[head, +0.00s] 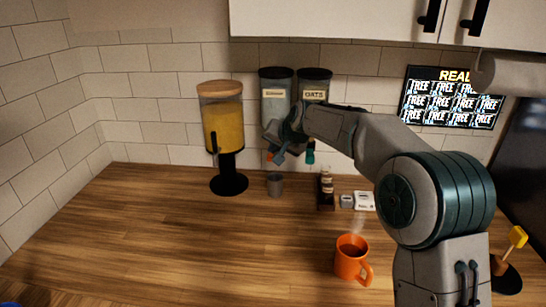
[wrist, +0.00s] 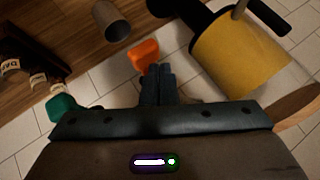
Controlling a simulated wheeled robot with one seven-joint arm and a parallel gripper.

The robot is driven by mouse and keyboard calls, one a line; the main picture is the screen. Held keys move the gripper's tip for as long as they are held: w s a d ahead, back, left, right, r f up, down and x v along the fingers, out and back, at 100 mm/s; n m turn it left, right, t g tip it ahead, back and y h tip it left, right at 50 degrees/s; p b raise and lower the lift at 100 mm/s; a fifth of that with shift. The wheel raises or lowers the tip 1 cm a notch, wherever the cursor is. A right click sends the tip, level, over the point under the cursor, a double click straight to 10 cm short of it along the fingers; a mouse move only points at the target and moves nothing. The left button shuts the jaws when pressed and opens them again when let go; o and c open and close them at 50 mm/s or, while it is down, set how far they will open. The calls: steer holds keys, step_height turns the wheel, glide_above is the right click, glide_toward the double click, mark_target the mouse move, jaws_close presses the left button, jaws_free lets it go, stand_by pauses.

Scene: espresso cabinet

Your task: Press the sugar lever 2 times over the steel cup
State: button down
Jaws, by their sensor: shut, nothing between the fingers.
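The steel cup (head: 275,187) stands on the wooden counter below the left wall dispenser (head: 276,85), whose label is too small to read surely. An orange lever (head: 269,156) shows under that dispenser; it also shows in the wrist view (wrist: 144,55). My gripper (head: 279,157) is in front of this dispenser, above the cup. In the wrist view its fingers (wrist: 158,72) are together and empty, with their tips close beside the orange lever; I cannot tell whether they touch. The steel cup (wrist: 110,20) appears beyond the lever there.
The OATS dispenser (head: 314,86) with a green lever (head: 310,156) is just to the right. A yellow-filled dispenser (head: 222,130) stands left. Small bottles in a dark rack (head: 326,190) and white boxes (head: 364,201) stand right. A steaming orange mug (head: 351,262) is nearer. The counter's left is clear.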

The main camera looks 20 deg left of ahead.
steer(key=shift+f+b, duration=0.95)
steer(key=shift+f, duration=0.35)
stand_by(0.9)
steer(key=shift+r, duration=0.1)
steer(key=shift+r+p, duration=1.3)
steer(key=shift+r, duration=0.35)
steer(key=shift+r+p, duration=1.9)
steer(key=shift+r, duration=0.65)
